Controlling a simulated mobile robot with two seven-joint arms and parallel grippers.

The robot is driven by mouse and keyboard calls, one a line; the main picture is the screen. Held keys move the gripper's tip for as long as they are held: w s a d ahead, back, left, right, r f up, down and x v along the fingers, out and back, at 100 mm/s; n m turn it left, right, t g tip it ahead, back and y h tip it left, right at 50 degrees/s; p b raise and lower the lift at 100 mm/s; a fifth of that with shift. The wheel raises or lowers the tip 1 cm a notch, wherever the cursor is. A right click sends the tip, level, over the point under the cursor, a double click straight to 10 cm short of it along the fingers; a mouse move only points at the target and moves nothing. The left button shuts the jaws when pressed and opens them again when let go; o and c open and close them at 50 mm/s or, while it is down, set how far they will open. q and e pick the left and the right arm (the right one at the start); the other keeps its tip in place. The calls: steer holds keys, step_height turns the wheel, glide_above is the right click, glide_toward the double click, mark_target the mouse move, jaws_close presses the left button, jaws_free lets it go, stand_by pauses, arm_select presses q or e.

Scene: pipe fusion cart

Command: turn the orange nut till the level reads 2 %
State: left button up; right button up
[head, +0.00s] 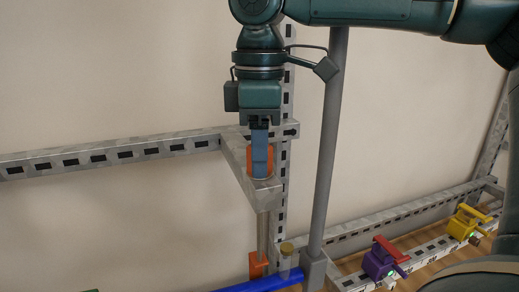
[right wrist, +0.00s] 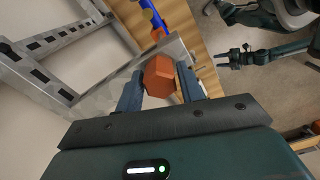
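The orange nut (head: 250,160) sits on the end of a grey bracket arm in the head view, partly hidden by a finger. In the right wrist view the nut (right wrist: 158,77) is a faceted orange block. My right gripper (head: 260,155) points down over it, with one finger on either side. The nut nearly fills the gap between the fingers in the right wrist view; I cannot tell whether both press on it. My left gripper (right wrist: 223,60) shows small and far off in the right wrist view, its opening unclear. I see no readable level value.
A grey post (head: 334,130) stands just right of the bracket. Below the nut are an orange block (head: 258,264) and a blue pipe (head: 262,283). A purple clamp (head: 378,262) and a yellow clamp (head: 462,224) sit on the rail at lower right. The wall side is clear.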

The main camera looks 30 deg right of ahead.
steer(key=shift+o, duration=1.3)
step_height(320, 180, up, 13)
